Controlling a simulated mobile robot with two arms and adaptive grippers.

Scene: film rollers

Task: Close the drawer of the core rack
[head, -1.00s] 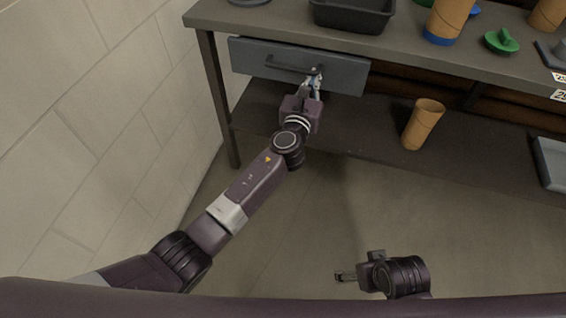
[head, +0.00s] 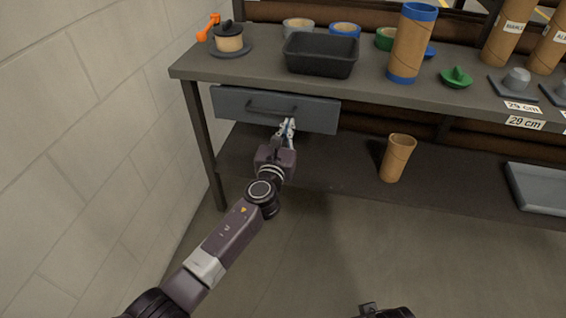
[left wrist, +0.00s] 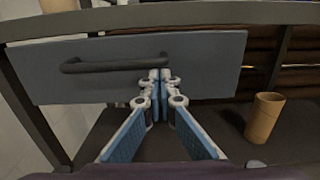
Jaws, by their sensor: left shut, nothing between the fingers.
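The core rack's drawer (head: 230,104) has a grey-blue front with a dark bar handle (head: 270,107). The front sits directly under the tabletop's front edge, and no open interior shows. A small remaining gap cannot be ruled out. In the left wrist view the drawer front (left wrist: 210,60) and handle (left wrist: 100,66) fill the upper middle. My left gripper (head: 288,124) is shut and empty, its fingertips at the front's lower right part, by the handle's right end. The tips also show in the left wrist view (left wrist: 160,76); contact is unclear. My right gripper's fingers are out of view.
The rack's top (head: 190,68) holds a black bin (head: 320,55), a tall blue-ended tube (head: 411,45), a green knobbed piece (head: 456,77) and a crank-handled roller (head: 229,38). A cardboard tube (head: 397,158) stands on the lower shelf. A block wall (head: 90,110) is close on the left.

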